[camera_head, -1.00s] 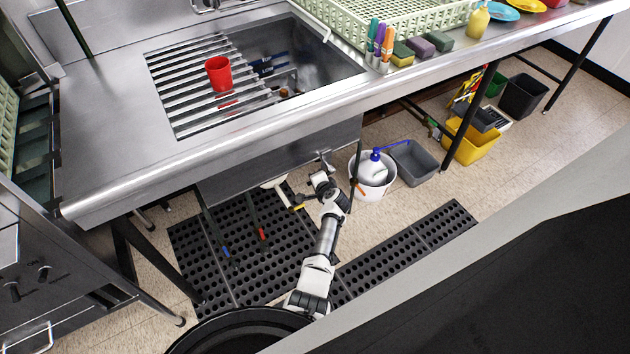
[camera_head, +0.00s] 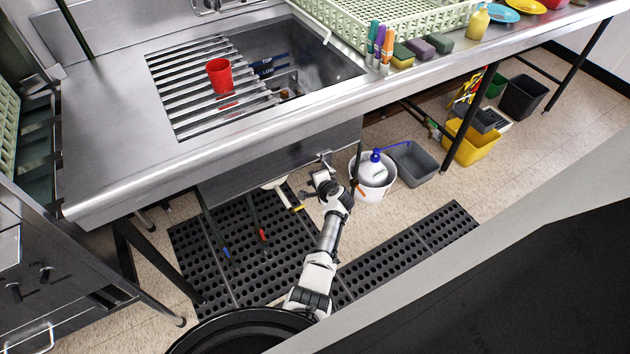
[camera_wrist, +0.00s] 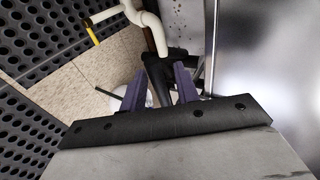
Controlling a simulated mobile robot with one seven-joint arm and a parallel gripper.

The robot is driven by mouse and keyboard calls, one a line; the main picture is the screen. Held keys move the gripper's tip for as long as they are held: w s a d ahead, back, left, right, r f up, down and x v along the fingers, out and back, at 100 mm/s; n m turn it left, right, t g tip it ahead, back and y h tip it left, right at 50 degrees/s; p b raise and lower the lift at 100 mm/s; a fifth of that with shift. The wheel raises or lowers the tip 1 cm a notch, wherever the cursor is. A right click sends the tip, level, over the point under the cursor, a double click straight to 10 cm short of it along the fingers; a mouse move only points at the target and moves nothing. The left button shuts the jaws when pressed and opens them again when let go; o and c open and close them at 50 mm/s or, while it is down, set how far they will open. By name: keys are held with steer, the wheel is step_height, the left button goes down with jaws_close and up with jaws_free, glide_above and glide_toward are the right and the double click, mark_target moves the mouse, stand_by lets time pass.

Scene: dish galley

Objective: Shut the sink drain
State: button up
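The sink basin (camera_head: 318,62) is set in the steel counter, partly covered by a slatted rack; I cannot make out the drain opening. Under the sink a white pipe (camera_head: 277,183) has a yellow-ended piece (camera_head: 299,208); the white pipe also shows in the wrist view (camera_wrist: 152,22). My gripper (camera_head: 322,172) is below the sink's front edge, right of this pipe. In the wrist view, my gripper's two purple-grey fingers (camera_wrist: 160,82) stand apart, with a dark handle-like piece (camera_wrist: 155,66) at or between their tips. I cannot tell whether they touch it.
A red cup (camera_head: 219,76) stands on the slatted rack (camera_head: 190,95). Rods with red (camera_head: 263,235) and blue (camera_head: 227,252) ends hang under the sink. A white bucket (camera_head: 372,190) with a bottle and a grey bin (camera_head: 415,166) stand right of my gripper.

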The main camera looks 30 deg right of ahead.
steer(key=shift+s+r, duration=0.1)
steer(key=v, duration=1.3)
steer(key=shift+s, duration=0.25)
steer(key=shift+r, duration=0.15)
